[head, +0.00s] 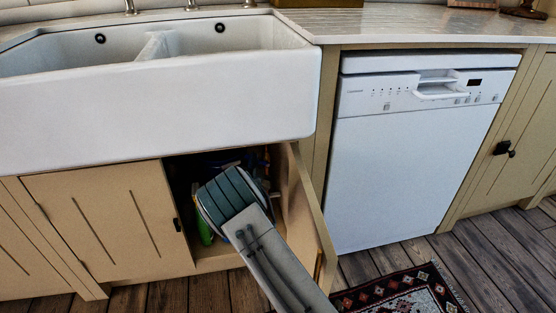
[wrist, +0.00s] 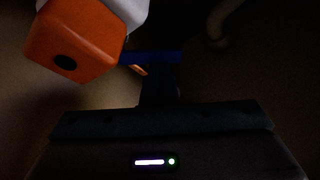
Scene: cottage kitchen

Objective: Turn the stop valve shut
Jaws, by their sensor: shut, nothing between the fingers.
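In the wrist view a blue bar (wrist: 150,57), which looks like the stop valve's lever, lies roughly level across the picture just beyond my fingertips. The valve's body is too dark to make out. My gripper (wrist: 158,78) is shut and empty, its dark fingers pointing at the blue bar; I cannot tell whether they touch it. In the head view my arm reaches into the open cupboard (head: 180,190) under the sink, and it hides the gripper and the valve.
An orange block with a dark round hole (wrist: 75,42), joined to something white, is close on the left in the wrist view. The open cupboard door (head: 312,215) stands right of my arm. A dishwasher (head: 415,150) and a rug (head: 400,292) are farther right.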

